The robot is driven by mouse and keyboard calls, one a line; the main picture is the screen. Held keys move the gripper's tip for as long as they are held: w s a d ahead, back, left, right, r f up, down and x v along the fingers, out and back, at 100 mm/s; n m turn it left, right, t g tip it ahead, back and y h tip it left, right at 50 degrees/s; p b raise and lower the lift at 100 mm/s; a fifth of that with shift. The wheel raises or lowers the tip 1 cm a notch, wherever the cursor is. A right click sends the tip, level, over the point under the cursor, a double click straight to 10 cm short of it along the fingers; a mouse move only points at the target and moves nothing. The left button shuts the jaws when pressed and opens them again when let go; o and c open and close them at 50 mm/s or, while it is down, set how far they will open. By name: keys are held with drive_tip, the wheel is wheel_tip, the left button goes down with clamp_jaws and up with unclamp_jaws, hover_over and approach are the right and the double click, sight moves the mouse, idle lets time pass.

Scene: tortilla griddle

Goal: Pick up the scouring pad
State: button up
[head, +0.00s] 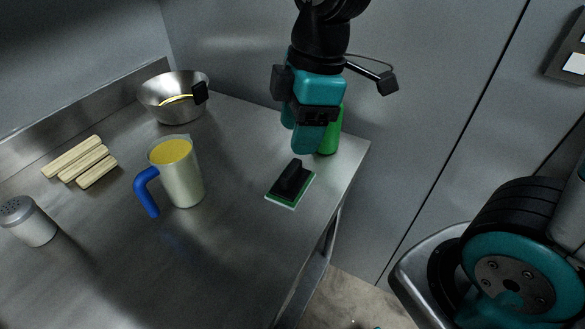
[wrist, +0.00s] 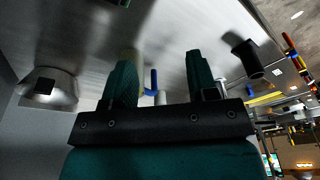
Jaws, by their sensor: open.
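The scouring pad (head: 291,185) lies flat near the table's right edge in the head view. It has a green and white base and a black upright handle on top. My gripper (head: 300,143) hangs above and just behind the pad, apart from it, fingers pointing down. In the wrist view its two teal fingers (wrist: 163,72) stand wide apart with nothing held between them. A dark shape (wrist: 246,58) shows right of the fingers there; I cannot tell whether it is the pad's handle.
A green bottle-like object (head: 334,132) stands close behind my gripper, partly hidden by it. A pitcher (head: 183,180) with a blue handle stands left of the pad. A metal bowl (head: 172,108), pale sticks (head: 72,157) and a shaker (head: 30,226) are farther left. The table front is clear.

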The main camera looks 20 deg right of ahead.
sight(291, 168)
drive_tip(key=w+d+n+h+p, duration=0.2)
drive_tip(key=w+d+n+p, duration=0.1)
drive_tip(key=w+n, duration=0.6)
drive_tip(key=shift+n, duration=0.3)
wheel_tip(291, 168, down, 13)
drive_tip(key=shift+r+p, duration=0.2)
drive_tip(key=shift+p, duration=0.5)
drive_tip(key=shift+s+a+f+p, duration=0.15)
drive_tip(key=shift+f+p, duration=0.25)
drive_tip(key=shift+f, duration=0.95)
drive_tip(key=shift+s+a+f+p, duration=0.1)
drive_tip(key=shift+f+p, duration=0.25)
drive_tip(key=shift+f, duration=1)
clamp_jaws()
